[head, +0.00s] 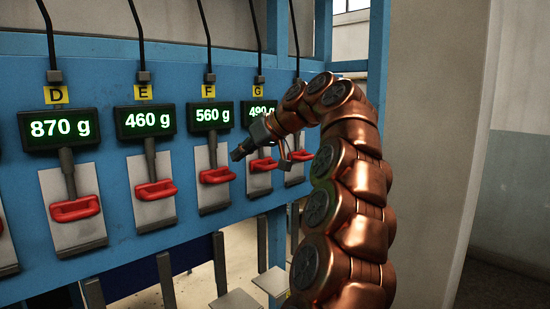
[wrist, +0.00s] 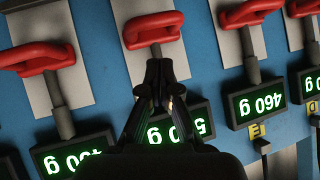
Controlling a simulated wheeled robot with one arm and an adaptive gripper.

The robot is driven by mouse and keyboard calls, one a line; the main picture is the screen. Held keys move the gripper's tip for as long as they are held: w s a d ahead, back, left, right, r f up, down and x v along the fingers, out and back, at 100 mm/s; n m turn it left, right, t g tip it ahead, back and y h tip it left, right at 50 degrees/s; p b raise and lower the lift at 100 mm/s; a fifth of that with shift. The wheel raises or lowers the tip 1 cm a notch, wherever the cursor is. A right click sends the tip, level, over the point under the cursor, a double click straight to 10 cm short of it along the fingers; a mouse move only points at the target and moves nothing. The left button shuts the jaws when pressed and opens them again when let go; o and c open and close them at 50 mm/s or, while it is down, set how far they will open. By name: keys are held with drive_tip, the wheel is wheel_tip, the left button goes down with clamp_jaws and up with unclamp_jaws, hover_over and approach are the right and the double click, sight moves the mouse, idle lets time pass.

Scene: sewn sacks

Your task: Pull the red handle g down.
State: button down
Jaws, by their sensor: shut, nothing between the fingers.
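The red handle g (head: 263,164) sits under the yellow G label (head: 258,87) and its display, on a grey plate. In the head view it is partly hidden behind my gripper (head: 238,154). By the order of the displays, it is the left red handle (wrist: 40,58) in the wrist view. My gripper is shut and empty, its tip pointing left between handles f and g in the head view. In the wrist view the closed fingertips (wrist: 160,68) overlap the lever of the middle handle, f (wrist: 152,29), to the right of handle g. I cannot tell whether they touch it.
Handle f (head: 217,175) is left of my gripper in the head view, with handles e (head: 156,190) and d (head: 75,208) farther left. Another red handle (head: 299,156) is to the right of g. Black cables rise from the blue panel (head: 110,95).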

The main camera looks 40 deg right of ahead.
drive_tip(key=s+d+r+t+h, duration=0.1)
drive_tip(key=s+d+r, duration=0.1)
drive_tip(key=d, duration=0.5)
drive_tip(key=s+d+r+t+h, duration=0.1)
drive_tip(key=s+d+r+h, duration=0.1)
drive_tip(key=d, duration=0.5)
drive_tip(key=shift+s+d+r+m+h, duration=0.15)
drive_tip(key=shift+s+d+m+h, duration=0.2)
drive_tip(key=shift+s, duration=0.5)
hover_over(273, 165)
drive_tip(key=f, duration=0.4)
drive_tip(key=shift+s+a+f+p, duration=0.1)
drive_tip(key=shift+s+f+p, duration=0.1)
drive_tip(key=shift+p, duration=0.15)
drive_tip(key=shift+w+f, duration=0.15)
drive_tip(key=shift+f, duration=0.1)
drive_tip(key=shift+s+f+b, duration=0.25)
drive_tip(key=shift+f+b, duration=0.05)
drive_tip(key=shift+f, duration=0.5)
drive_tip(key=shift+s+f+b, duration=0.25)
drive_tip(key=shift+f+b, duration=0.05)
drive_tip(key=shift+f, duration=0.5)
